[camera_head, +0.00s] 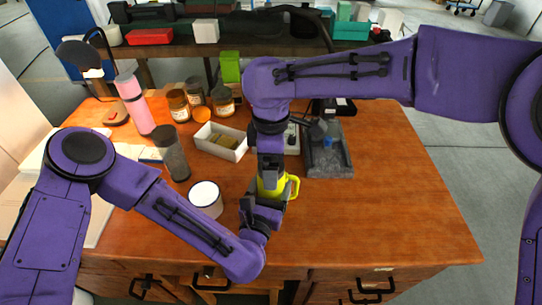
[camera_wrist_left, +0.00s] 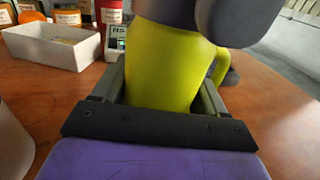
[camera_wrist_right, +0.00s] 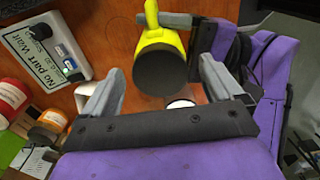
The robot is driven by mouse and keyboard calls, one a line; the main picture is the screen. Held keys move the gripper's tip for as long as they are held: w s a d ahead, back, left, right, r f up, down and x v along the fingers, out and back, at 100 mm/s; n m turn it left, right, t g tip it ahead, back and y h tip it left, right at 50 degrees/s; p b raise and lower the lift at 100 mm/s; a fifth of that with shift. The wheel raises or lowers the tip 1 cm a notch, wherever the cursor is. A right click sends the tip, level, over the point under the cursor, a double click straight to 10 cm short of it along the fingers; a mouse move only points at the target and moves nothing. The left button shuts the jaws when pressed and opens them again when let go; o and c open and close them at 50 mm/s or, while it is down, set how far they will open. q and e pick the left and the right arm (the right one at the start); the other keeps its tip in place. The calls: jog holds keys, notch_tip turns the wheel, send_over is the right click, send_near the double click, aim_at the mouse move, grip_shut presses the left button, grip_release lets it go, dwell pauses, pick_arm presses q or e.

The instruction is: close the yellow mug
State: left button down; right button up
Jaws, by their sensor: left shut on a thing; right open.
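The yellow mug (camera_head: 268,186) stands near the middle of the table, its handle to the right. My left gripper (camera_head: 262,202) is shut on its body; the left wrist view shows the mug (camera_wrist_left: 172,68) between the fingers. My right gripper (camera_head: 271,163) is directly above the mug, pointing down. In the right wrist view its fingers (camera_wrist_right: 157,82) are open and apart, with the mug (camera_wrist_right: 158,40) between and beyond them. The mug's top shows as a dark round face; I cannot tell whether this is a lid or the opening. Dark rounded parts hide its top in the left wrist view.
A white box (camera_head: 221,143), a dark tumbler (camera_head: 172,155), a pink bottle (camera_head: 134,104) and jars (camera_head: 179,104) stand behind. A grey tray (camera_head: 328,160) lies behind right. The table's right side is clear.

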pick_arm(q)
grip_release()
pick_arm(e)
notch_tip(320, 180, up, 12)
dwell(0.3)
pick_arm(q)
jog(key=shift+s, duration=0.1)
pick_arm(e)
jog(key=shift+f, duration=0.1)
pick_arm(q)
jog(key=shift+s+a+f, duration=0.1)
jog(key=shift+s, duration=0.3)
jog(key=b+v, duration=0.3)
jog(key=v, duration=0.5)
jog(key=shift+s, duration=0.15)
jog(key=shift+s+a, duration=0.3)
jog(key=shift+s, duration=0.3)
pick_arm(e)
jog(key=shift+f, duration=1.45)
